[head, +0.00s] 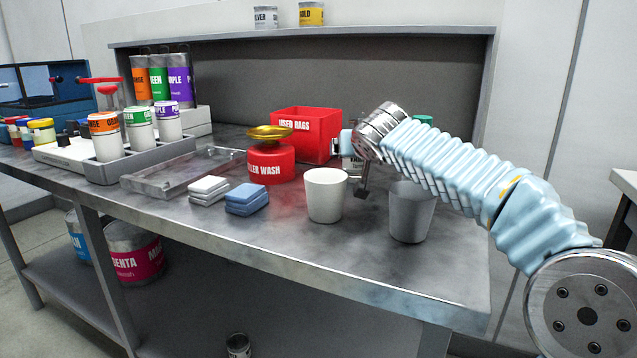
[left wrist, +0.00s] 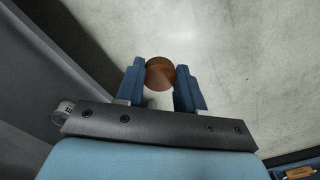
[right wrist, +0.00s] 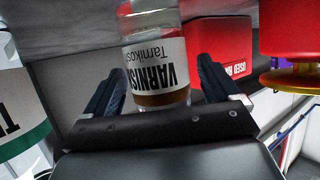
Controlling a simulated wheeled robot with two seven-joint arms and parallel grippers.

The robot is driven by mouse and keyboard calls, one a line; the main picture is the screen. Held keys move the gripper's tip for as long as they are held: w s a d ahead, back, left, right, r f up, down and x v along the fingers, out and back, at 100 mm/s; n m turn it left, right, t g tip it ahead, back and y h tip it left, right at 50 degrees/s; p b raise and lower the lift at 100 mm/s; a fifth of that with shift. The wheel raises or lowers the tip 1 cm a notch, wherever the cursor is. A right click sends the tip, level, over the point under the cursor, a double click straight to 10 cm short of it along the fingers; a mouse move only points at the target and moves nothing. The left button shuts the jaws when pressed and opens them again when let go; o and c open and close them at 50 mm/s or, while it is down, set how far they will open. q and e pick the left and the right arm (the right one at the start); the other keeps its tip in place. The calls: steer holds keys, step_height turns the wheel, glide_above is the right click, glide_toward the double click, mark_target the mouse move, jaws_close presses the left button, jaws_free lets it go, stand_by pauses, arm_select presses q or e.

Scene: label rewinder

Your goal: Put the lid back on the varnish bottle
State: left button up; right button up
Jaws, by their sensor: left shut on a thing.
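The varnish bottle (right wrist: 155,65), with a white label, stands on the bench. In the head view it is largely hidden behind my right arm. My right gripper (right wrist: 165,88) is open, with one finger on each side of the bottle and visible gaps between them. In the right wrist view the picture is upside down and the bottle's top is hidden by the gripper. My left gripper (left wrist: 160,84) is shut on a round brown lid (left wrist: 160,72), held over the floor. My left arm is not in the head view.
The red used rags box (head: 306,133) and the red wash can (head: 271,164) with a gold dish stand left of the bottle. A white cup (head: 325,196) and a grey cup (head: 411,213) stand in front.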

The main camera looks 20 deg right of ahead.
steer(key=c, duration=1.2)
steer(key=shift+o, duration=0.2)
steer(key=shift+r, duration=0.1)
steer(key=shift+r, duration=1)
steer(key=s+a+r, duration=0.9)
steer(key=a+r, duration=0.1)
steer(key=shift+a+r+p, duration=0.35)
steer(key=shift+r+p, duration=0.05)
